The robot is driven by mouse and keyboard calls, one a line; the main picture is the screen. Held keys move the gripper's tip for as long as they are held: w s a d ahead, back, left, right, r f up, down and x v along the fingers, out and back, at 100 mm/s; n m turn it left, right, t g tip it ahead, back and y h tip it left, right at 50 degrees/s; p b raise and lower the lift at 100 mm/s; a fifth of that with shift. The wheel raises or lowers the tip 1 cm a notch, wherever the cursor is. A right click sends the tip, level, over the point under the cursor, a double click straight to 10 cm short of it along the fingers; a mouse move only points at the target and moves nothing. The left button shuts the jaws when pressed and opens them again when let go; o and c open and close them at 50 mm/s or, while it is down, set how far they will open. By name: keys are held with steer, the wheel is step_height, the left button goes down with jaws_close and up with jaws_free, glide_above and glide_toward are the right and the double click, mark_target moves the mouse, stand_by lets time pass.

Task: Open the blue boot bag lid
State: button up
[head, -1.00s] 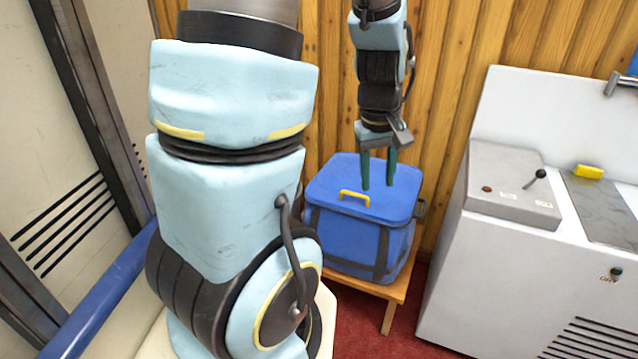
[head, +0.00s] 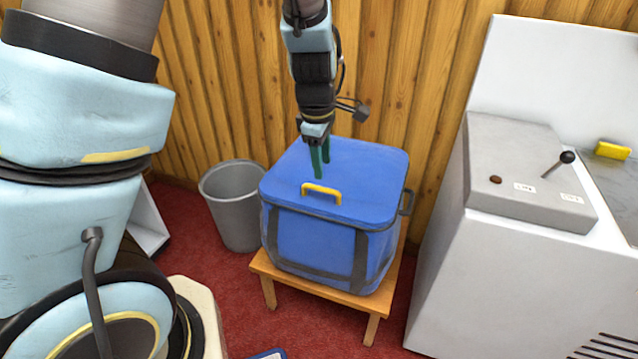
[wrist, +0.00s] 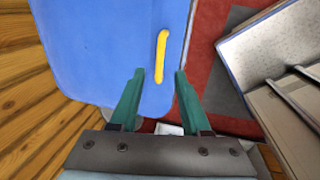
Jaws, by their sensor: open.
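The blue boot bag (head: 318,238) stands on a small wooden stool, with dark straps on its sides. Its flat blue lid (head: 350,178) is shut. A yellow handle (head: 322,193) sits at the lid's front edge. My gripper (head: 320,170) points down over the lid's left part, behind the handle in the head view, with green fingers. In the wrist view my gripper (wrist: 157,85) is open and empty, and the yellow handle (wrist: 161,56) lies ahead between the lines of its fingers. Whether the fingertips touch the lid, I cannot tell.
A grey bin (head: 232,205) stands left of the wooden stool (head: 336,298). A white machine (head: 500,270) with a lever and a yellow block (head: 612,150) stands at the right. A wood-panelled wall (head: 410,70) is close behind the bag. Red carpet shows in front.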

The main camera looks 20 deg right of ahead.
mark_target(324, 190)
steer(key=f, duration=0.4)
steer(key=w+d+f+b, duration=0.1)
steer(key=f, duration=0.2)
steer(key=shift+c, duration=0.3)
jaws_close()
stand_by(1.0)
